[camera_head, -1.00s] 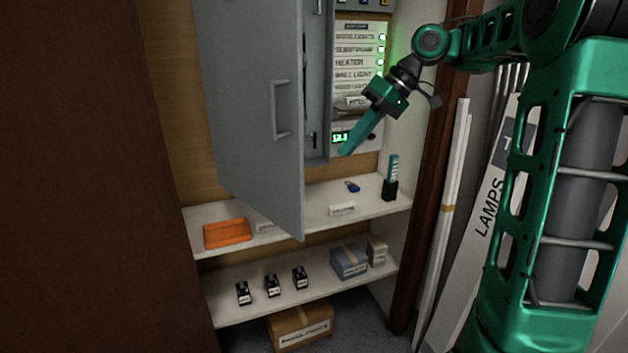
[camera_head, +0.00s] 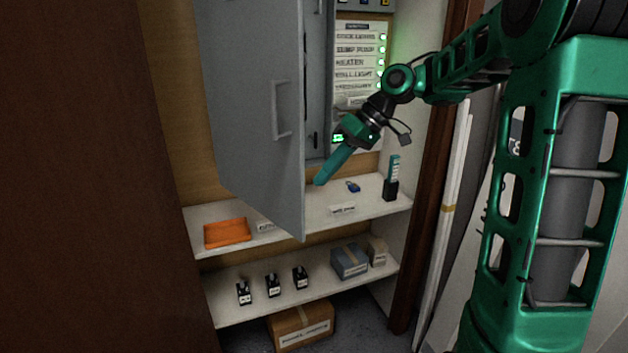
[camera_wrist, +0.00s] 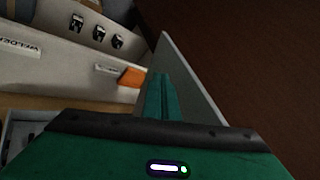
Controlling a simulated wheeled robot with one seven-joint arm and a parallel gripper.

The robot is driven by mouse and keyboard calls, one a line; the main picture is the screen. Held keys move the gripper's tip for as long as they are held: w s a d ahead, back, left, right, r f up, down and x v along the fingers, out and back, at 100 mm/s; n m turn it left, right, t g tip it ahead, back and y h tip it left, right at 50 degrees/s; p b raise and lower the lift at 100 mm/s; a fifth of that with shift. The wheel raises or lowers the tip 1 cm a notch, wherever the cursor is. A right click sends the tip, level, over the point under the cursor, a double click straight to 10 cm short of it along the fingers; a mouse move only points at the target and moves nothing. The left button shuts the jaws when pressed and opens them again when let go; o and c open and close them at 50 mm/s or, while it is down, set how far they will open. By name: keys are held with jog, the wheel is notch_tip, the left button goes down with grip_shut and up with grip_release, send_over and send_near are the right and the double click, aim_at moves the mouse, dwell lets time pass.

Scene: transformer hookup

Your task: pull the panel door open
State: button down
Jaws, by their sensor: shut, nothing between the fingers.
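The grey panel door (camera_head: 245,100) stands ajar, swung out from its cabinet toward me, with a bar handle (camera_head: 281,110) on its outer face. My gripper (camera_head: 320,182) is shut and empty. Its teal fingers point down and left, close to the free edge of the door on the inner side, near its lower part. In the wrist view the shut fingers (camera_wrist: 163,97) lie beside the door (camera_wrist: 186,85), which shows as a thin grey slab. I cannot tell whether they touch it.
A label panel (camera_head: 358,65) with green lights is behind the door. Shelves below hold an orange tray (camera_head: 227,232), a blue box (camera_head: 349,262) and several small black devices. White poles (camera_head: 455,190) lean at right. A dark brown door (camera_head: 85,180) fills the left.

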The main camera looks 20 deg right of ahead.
jog(key=shift+s+a, duration=0.25)
jog(key=shift+a, duration=0.35)
jog(key=shift+s+a, duration=0.3)
jog(key=shift+a, duration=0.3)
jog(key=shift+s+a, duration=0.25)
jog(key=shift+a, duration=0.35)
